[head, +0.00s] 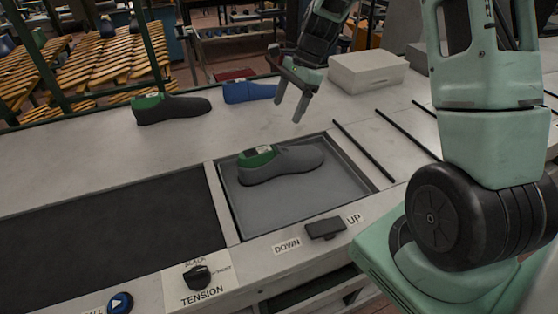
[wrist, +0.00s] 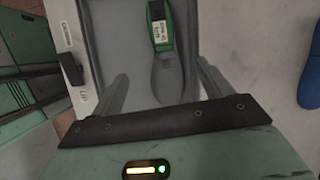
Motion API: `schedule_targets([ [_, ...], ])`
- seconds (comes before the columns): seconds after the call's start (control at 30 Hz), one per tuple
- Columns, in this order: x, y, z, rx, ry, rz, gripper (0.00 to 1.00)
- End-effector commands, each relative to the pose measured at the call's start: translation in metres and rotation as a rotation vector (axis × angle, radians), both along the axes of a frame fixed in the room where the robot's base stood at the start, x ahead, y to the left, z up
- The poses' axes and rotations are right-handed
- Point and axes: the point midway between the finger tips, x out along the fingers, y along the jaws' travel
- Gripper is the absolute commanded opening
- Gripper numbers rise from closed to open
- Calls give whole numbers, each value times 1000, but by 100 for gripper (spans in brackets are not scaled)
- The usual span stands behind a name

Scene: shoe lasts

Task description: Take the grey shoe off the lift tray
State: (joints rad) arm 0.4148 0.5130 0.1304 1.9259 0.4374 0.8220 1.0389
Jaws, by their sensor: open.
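The grey shoe (head: 284,164) with a green last in its opening lies on the lift tray (head: 345,190), toe to the right in the head view. In the wrist view the grey shoe (wrist: 168,75) shows with its toe toward my gripper, and the lift tray (wrist: 125,45) is around it. My gripper (head: 291,108) is open and empty, above the table behind the tray and apart from the shoe. In the wrist view my gripper (wrist: 162,85) has its fingers spread on either side of the shoe's toe end.
A dark shoe (head: 172,109) and a blue shoe (head: 249,92) stand on the table behind the tray. A pale box (head: 367,72) stands at the back right. An UP/DOWN switch (head: 325,229) and a tension knob (head: 197,277) are at the front. A black belt (head: 110,245) lies left.

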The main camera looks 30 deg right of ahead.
Motion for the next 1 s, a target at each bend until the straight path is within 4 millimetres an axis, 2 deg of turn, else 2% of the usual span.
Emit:
schedule_targets([
  [0.07, 3, -13, -5, 9, 15, -59, 78],
  [0.17, 4, -13, -14, 13, 22, -84, 78],
  [0.63, 9, 24, -98, 13, 21, -77, 78],
  [0.73, 10, 28, -109, 12, 19, -77, 78],
  [1.0, 10, 36, -123, 12, 19, -76, 78],
])
